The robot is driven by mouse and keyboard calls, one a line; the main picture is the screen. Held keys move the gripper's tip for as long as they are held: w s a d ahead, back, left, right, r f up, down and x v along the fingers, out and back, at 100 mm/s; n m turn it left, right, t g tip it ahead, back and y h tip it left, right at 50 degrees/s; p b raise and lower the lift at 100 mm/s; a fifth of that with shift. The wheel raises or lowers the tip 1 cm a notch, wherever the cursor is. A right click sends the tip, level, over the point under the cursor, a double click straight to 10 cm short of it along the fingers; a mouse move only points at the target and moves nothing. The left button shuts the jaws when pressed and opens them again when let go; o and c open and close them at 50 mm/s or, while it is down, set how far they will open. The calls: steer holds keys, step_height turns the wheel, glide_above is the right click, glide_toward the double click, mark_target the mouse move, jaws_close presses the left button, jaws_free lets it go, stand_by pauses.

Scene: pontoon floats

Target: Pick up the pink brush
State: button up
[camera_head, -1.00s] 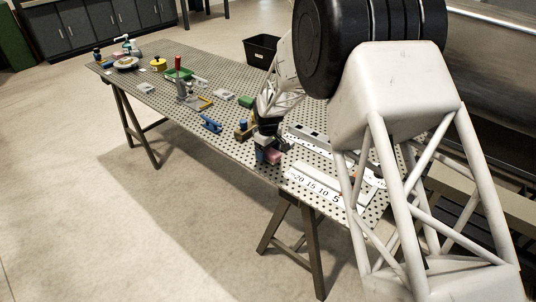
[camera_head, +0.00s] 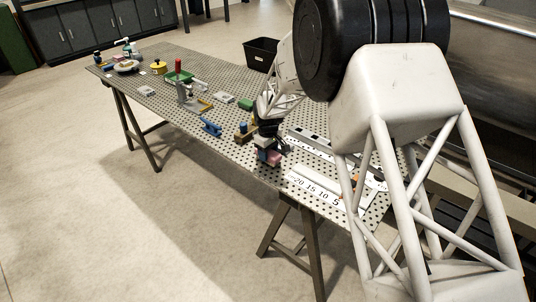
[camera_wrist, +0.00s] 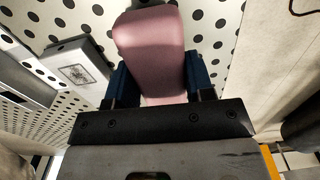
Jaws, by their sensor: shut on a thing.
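The pink brush (camera_wrist: 152,50) fills the upper middle of the wrist view, its smooth pink body between the two blue-faced jaws of my gripper (camera_wrist: 158,78). The jaws are shut on it. In the head view the pink brush (camera_head: 274,158) is a small pink patch at my gripper (camera_head: 266,150), low over the near edge of the perforated table. Whether the brush touches the table is not clear.
The perforated table (camera_head: 228,136) holds a blue clamp (camera_head: 211,126), a green block (camera_head: 246,104), a red-handled toggle clamp (camera_head: 184,90) and a yellow pot (camera_head: 159,67). A black bin (camera_head: 262,53) is behind. A numbered white ruler strip (camera_head: 315,188) lies right of my gripper.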

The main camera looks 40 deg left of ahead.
steer(key=shift+r, duration=0.45)
step_height(320, 180, up, 2)
steer(key=shift+r, duration=0.1)
steer(key=s+d+r, duration=0.1)
steer(key=s+d, duration=0.9)
steer(key=d, duration=0.2)
steer(key=shift+d, duration=0.2)
steer(key=shift+s+r, duration=0.1)
steer(key=shift+o, duration=1.3)
steer(key=shift+c, duration=0.8)
steer(key=w+a+r, duration=0.2)
steer(key=w+a, duration=0.4)
steer(key=w, duration=0.3)
steer(key=w+a+r, duration=0.3)
steer(key=w+a, duration=0.3)
steer(key=w, duration=0.3)
steer(key=shift+a, duration=0.2)
